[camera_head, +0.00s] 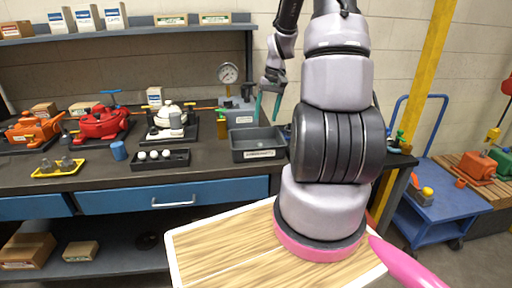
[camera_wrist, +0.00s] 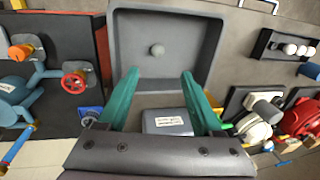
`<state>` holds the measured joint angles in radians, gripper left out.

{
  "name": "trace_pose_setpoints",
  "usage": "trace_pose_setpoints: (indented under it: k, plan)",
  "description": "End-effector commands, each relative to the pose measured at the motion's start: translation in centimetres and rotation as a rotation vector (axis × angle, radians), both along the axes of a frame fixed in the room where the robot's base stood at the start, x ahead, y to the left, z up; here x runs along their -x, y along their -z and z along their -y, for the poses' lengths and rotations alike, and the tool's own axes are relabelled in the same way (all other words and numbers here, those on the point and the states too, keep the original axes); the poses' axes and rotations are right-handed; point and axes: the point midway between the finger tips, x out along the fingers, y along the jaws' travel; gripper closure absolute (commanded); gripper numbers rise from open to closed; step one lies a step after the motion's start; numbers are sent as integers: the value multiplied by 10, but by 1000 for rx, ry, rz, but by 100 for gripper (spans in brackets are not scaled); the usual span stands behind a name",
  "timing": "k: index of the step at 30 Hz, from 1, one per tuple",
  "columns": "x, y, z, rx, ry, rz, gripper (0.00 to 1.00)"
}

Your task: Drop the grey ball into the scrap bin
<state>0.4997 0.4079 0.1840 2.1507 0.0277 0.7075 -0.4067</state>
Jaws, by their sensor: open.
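The grey ball (camera_wrist: 157,49) shows within the outline of the grey open-topped bin (camera_wrist: 208,58) in the wrist view, and it appears to lie on the bin floor. In the head view the bin (camera_head: 257,155) stands on the workbench with a label on its front, too small to read. The ball cannot be made out there. My gripper (camera_head: 267,114) is above the bin with its green fingers pointing down. In the wrist view my gripper (camera_wrist: 159,74) is open, with a wide gap between the fingertips. Nothing is between them, and the ball is apart from both fingers.
A grey gauge block (camera_head: 240,108) stands behind the bin. Left of the bin are a black tray (camera_head: 176,161) with white balls, a blue cylinder (camera_head: 118,150) and a yellow tray (camera_head: 47,173). A blue cart (camera_head: 440,195) is at the right.

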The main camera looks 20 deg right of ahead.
Motion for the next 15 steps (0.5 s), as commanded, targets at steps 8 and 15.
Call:
trace_pose_setpoints:
  k: [8, 15]
  plan:
    - [2, -37, 8, 1, 1, 0, 33]
    - [2, -41, 8, 0, 0, 0, 33]
